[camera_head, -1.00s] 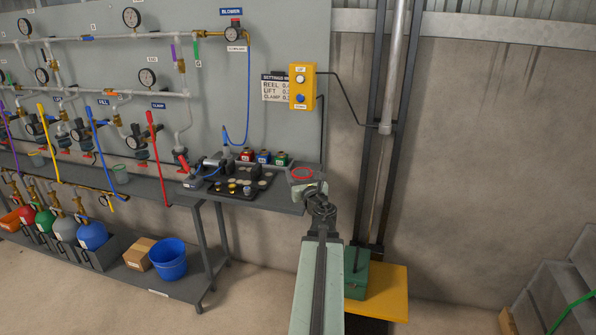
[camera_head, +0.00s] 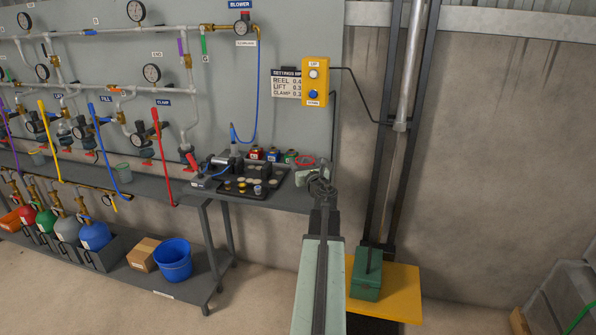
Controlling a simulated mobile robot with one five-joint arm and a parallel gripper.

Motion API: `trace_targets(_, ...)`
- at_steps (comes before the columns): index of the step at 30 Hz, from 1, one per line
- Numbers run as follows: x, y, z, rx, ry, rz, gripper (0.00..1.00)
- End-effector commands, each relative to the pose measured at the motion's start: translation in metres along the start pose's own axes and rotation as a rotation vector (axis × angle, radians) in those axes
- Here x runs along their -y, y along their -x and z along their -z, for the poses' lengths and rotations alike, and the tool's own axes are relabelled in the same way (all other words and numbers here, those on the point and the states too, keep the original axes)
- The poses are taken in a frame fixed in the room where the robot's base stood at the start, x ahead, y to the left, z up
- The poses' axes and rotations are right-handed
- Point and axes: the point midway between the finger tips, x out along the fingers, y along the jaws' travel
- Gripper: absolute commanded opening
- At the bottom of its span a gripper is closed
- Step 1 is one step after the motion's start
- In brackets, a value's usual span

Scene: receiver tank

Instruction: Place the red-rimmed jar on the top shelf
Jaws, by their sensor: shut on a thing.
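The red-rimmed jar shows mainly as a red ring (camera_head: 305,161) at the far end of my arm, above the right end of the grey bench. Its body is small and mostly hidden by my gripper. My gripper (camera_head: 316,174) is shut on the jar, seen from behind. The bench's upper surface (camera_head: 290,199) is the top shelf level in view. I cannot tell the gap between the jar and that surface.
A black tray (camera_head: 252,195) with small round things lies left of my gripper, with several coloured blocks (camera_head: 273,155) behind it. A yellow control box (camera_head: 315,82) hangs above. A green case (camera_head: 367,275) stands on a yellow platform (camera_head: 398,295) at right.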

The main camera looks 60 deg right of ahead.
Motion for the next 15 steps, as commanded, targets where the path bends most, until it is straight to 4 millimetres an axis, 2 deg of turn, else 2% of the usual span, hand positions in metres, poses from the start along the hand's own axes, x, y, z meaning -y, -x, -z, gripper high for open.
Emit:
trace_targets(1,0.002,0.001,0.015,0.000,0.000,0.002,0.10)
trace_targets(4,0.004,0.001,0.032,0.000,0.000,0.005,0.10)
trace_targets(15,-0.002,0.000,0.033,0.000,0.000,-0.003,0.10)
